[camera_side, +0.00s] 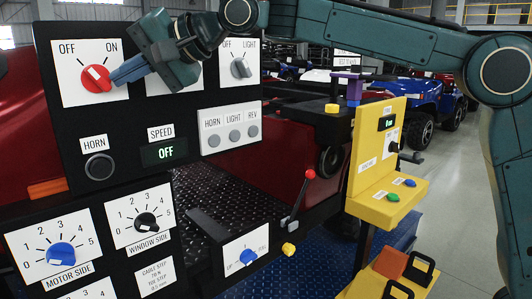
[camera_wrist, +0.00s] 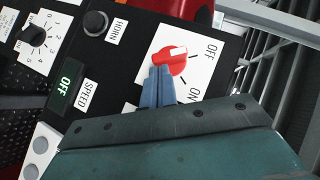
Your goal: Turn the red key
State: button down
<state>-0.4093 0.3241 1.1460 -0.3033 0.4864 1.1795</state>
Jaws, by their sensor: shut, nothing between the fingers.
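The red key (camera_side: 96,79) is a round red knob with a white bar, on a white plate marked OFF and ON on the black panel. In the wrist view the red key (camera_wrist: 171,61) has its white bar toward the OFF label. My gripper (camera_side: 115,77) is shut and empty, its blue fingers together just right of the key. In the wrist view my gripper (camera_wrist: 158,70) has its fingertips at the key's edge on the ON side. I cannot tell whether they touch it.
The SPEED display (camera_side: 165,151) reads OFF. A HORN button (camera_side: 99,167), a grey LIGHT knob (camera_side: 240,68) and a plate of grey buttons (camera_side: 230,129) share the panel. Blue (camera_side: 61,254) and black (camera_side: 147,222) dials sit below. A yellow console (camera_side: 375,160) stands right.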

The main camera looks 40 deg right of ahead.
jog(key=shift+f+m+y, duration=0.4)
jog(key=shift+m+y, duration=0.1)
jog(key=shift+y, duration=0.1)
dwell(0.6)
jog(key=shift+f+t+y, duration=0.15)
jog(key=shift+t+y, duration=0.15)
jog(key=shift+t, duration=0.1)
jog(key=shift+f, duration=0.25)
jog(key=shift+f+m, duration=0.15)
jog(key=shift+m, duration=0.25)
jog(key=shift+a+f+m+t+y, duration=0.1)
jog(key=shift+f+m+t+y, duration=0.05)
jog(key=shift+m+t+y, duration=0.4)
jog(key=shift+a+f+m+t+y, duration=0.15)
jog(key=shift+m+t+y, duration=0.2)
jog(key=shift+m+y, duration=0.3)
jog(key=shift+a+f+m+t+y, duration=0.2)
jog(key=shift+f+m+t+y, duration=0.15)
jog(key=shift+m+t, duration=0.35)
jog(key=shift+a+f+m+t+y, duration=0.2)
jog(key=shift+m+t+y, duration=0.25)
jog(key=shift+m, duration=0.35)
jog(key=shift+f, duration=0.1)
jog(key=shift+a+f, duration=0.2)
jog(key=shift+a, duration=0.1)
